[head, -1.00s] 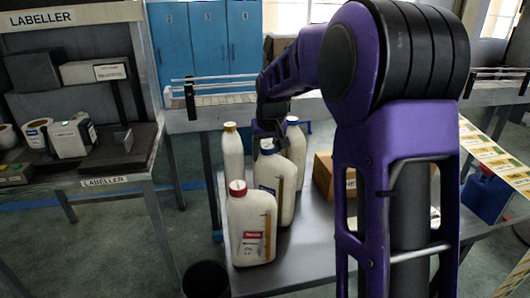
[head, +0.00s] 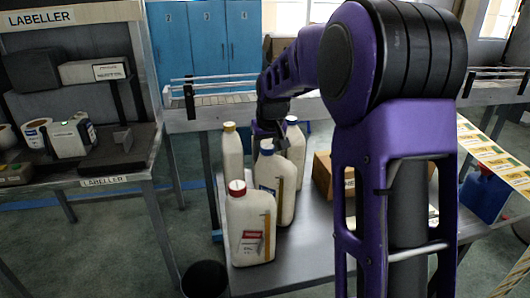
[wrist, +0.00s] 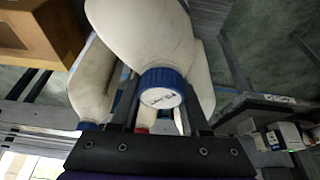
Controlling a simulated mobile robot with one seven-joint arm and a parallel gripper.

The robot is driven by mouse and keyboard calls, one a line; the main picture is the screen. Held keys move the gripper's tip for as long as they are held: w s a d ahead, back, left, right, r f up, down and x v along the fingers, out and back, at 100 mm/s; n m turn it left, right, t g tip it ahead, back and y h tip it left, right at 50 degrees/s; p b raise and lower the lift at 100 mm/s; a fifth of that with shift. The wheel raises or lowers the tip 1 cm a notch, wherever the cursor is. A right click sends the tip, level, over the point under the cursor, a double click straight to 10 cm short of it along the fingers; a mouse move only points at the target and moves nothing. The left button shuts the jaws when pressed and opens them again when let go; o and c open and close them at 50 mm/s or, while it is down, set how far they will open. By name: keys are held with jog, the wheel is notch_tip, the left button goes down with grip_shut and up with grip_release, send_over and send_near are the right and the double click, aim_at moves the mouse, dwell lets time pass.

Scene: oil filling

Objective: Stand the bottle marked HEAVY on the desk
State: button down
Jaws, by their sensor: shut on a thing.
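My gripper (wrist: 162,112) is shut on the blue cap of a white bottle (wrist: 155,30), seen upside down in the wrist view. The cap has markings I cannot read. In the head view, the gripper (head: 266,138) is partly hidden at the top of the front blue-capped bottle (head: 271,185). A red-capped bottle (head: 251,225) stands in front of it, a yellow-capped bottle (head: 232,155) behind left, and another blue-capped bottle (head: 296,147) behind right. I cannot read HEAVY on any bottle. Whether the held bottle touches the grey surface under it (head: 310,250) is unclear.
A cardboard box (head: 323,172) stands right of the bottles, partly behind my arm. The labeller desk (head: 105,181) is at left, with a printer and other items on it. A dark bin (head: 205,280) stands on the floor. A blue container (head: 487,192) is at right.

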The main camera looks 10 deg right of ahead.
jog(key=shift+r, duration=0.1)
jog(key=c, duration=0.5)
grip_release()
jog(key=o, duration=0.5)
jog(key=shift+r+p, duration=2.75)
jog(key=shift+r, duration=0.7)
